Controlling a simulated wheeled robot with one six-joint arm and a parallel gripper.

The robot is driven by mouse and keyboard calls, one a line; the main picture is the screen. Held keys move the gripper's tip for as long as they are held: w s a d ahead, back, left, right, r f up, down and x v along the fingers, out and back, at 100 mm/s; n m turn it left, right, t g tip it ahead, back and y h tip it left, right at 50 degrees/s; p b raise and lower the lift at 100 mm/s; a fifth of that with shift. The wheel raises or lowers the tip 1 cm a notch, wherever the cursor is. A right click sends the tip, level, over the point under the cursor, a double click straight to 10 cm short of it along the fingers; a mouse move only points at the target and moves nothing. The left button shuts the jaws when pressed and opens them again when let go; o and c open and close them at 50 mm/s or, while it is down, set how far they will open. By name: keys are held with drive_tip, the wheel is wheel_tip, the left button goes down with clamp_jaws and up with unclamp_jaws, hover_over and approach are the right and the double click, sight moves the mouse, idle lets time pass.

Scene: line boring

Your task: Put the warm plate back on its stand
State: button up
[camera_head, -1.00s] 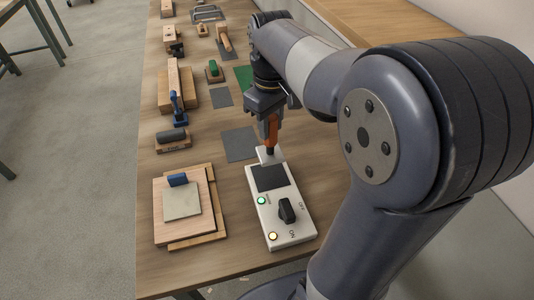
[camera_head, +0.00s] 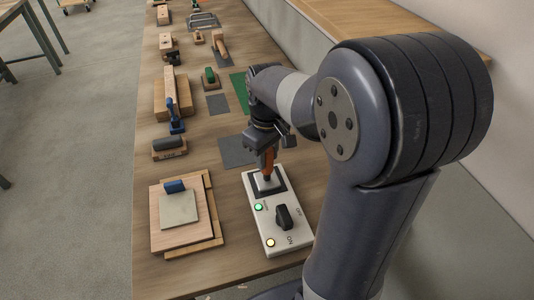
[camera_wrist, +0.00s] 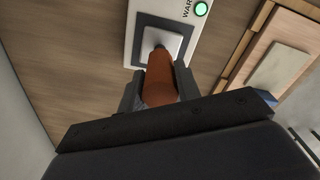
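The warm plate, a small pale square plate (camera_head: 267,185) with an orange-brown handle (camera_head: 267,162), is over the dark square pad (camera_head: 283,189) of a white control box, which looks like its stand (camera_head: 265,223). In the wrist view the plate (camera_wrist: 174,43) lies within the dark pad's border, slightly turned. I cannot tell whether it touches the pad. My gripper (camera_head: 265,156) is shut on the handle; in the wrist view its fingers (camera_wrist: 158,88) flank it on both sides. The box has a black knob, a lit green light and a lit amber light.
A dark grey sheet (camera_head: 236,152) lies behind. Blocks and several hand tools line the bench farther back. The bench's left edge is close to the boards.

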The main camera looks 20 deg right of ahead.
drive_tip(key=o, duration=0.4)
drive_tip(key=shift+r, duration=0.15)
wheel_tip(320, 180, up, 12)
drive_tip(key=shift+r+p, duration=0.1)
drive_tip(key=shift+p, duration=0.25)
